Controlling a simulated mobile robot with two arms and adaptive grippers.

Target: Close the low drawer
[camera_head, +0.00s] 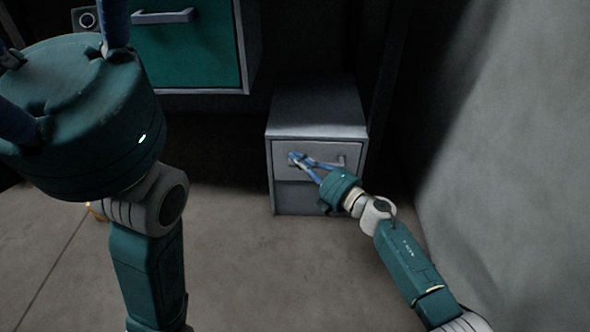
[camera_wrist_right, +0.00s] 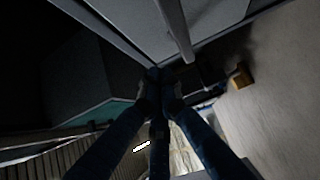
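A low grey cabinet (camera_head: 318,118) stands on the floor in the middle of the head view. Its light grey drawer front (camera_head: 285,162) carries a horizontal bar handle (camera_head: 341,161); a darker panel (camera_head: 292,198) lies below it. I cannot tell from here whether the drawer stands slightly out. My right gripper (camera_head: 294,158) is in front of the drawer front, with its blue fingers drawn together near the handle and hiding part of it. In the right wrist view its fingertips (camera_wrist_right: 157,76) meet, with nothing visible between them. My left gripper (camera_head: 65,75) is large at upper left, its fingertips out of frame.
A larger cabinet with a green front (camera_head: 190,55) and a bar handle is at the top left. A pale grey surface (camera_head: 510,130) rises at the right. The floor (camera_head: 250,270) in front of the low cabinet is clear.

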